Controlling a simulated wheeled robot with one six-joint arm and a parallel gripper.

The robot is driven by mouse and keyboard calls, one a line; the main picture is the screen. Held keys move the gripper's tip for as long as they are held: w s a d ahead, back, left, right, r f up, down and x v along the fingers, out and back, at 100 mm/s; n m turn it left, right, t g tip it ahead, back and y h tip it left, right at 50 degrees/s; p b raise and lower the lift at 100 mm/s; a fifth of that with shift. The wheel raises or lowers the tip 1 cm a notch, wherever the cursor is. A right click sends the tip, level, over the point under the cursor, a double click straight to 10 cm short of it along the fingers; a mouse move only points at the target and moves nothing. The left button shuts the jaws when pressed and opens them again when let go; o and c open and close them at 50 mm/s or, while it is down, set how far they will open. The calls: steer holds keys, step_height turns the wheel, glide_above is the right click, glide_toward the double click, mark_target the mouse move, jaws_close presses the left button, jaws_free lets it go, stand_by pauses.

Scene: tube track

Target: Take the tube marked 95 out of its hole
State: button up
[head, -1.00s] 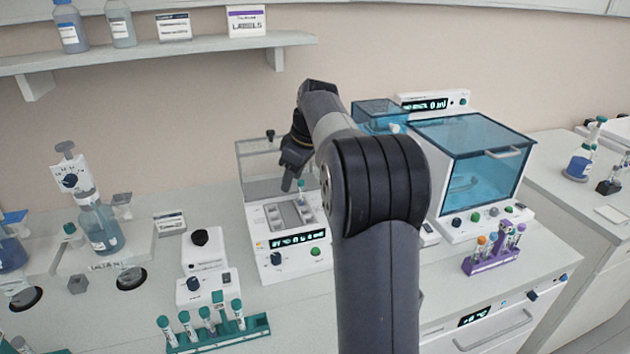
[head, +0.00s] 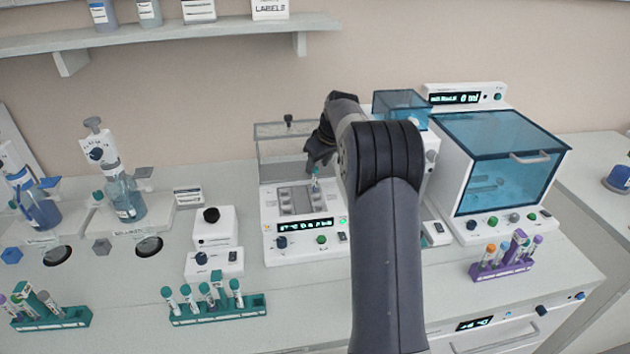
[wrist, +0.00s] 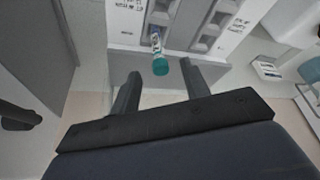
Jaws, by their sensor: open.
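A tube with a teal cap (wrist: 159,64) stands in a hole of the white heating block device (wrist: 185,25). Its marking is too small to read. The same tube (head: 315,180) shows in the head view at the right of the block's wells, in the device (head: 297,245) with a lit display. My gripper (wrist: 163,80) is open, with its two fingers on either side of the line to the cap and the cap just beyond the fingertips. In the head view my gripper (head: 318,160) is above the block, partly hidden by my arm.
A raised clear lid (head: 283,160) stands behind the wells. A teal rack (head: 218,310) with several tubes is at the front, another teal rack (head: 50,320) at left. A purple rack (head: 502,272) and a blue-lidded box (head: 500,160) stand at right.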

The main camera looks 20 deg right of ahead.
steer(key=shift+x, duration=1.5)
steer(key=shift+c, duration=0.3)
steer(key=c, duration=0.8)
steer(key=shift+r, duration=0.15)
step_height(320, 180, up, 18)
steer(key=shift+f+p, duration=0.1)
steer(key=shift+p, duration=0.2)
steer(key=shift+s, duration=0.1)
